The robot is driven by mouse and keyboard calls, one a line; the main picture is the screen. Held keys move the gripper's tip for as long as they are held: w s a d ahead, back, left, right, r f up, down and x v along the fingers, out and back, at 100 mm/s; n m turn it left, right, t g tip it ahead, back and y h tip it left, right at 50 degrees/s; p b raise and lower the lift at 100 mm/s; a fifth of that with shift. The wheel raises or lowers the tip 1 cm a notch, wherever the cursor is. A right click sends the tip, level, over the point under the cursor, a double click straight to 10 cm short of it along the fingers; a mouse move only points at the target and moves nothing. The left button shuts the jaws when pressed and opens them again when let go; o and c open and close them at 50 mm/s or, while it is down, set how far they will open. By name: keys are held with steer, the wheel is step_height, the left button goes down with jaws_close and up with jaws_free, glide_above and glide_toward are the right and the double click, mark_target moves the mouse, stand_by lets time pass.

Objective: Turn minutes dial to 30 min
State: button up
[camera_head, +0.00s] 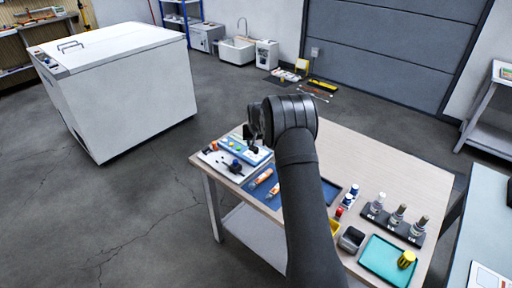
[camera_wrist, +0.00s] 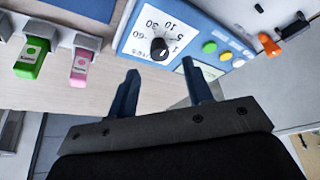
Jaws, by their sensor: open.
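The minutes dial (camera_wrist: 159,48) is a black round knob on a white scale plate in the wrist view. Printed numbers, among them 1, 5, 10, 30 and 60, sit around it. Which number its pointer faces is too small to tell. The dial is on a blue-framed timer panel (camera_wrist: 204,28), which also shows in the head view (camera_head: 240,151), partly hidden by my arm. My gripper (camera_wrist: 160,72) is open and empty. Its two blue fingers point toward the panel, their tips either side of the knob's line and apart from the knob.
Green (camera_wrist: 32,57) and pink (camera_wrist: 82,62) clips are at the left. A blue mat (camera_head: 262,187), a rack of bottles (camera_head: 392,219) and a teal tray (camera_head: 384,262) share the table.

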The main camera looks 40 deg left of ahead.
mark_target(256, 150)
steer(key=shift+x, duration=2.05)
steer(key=c, duration=1)
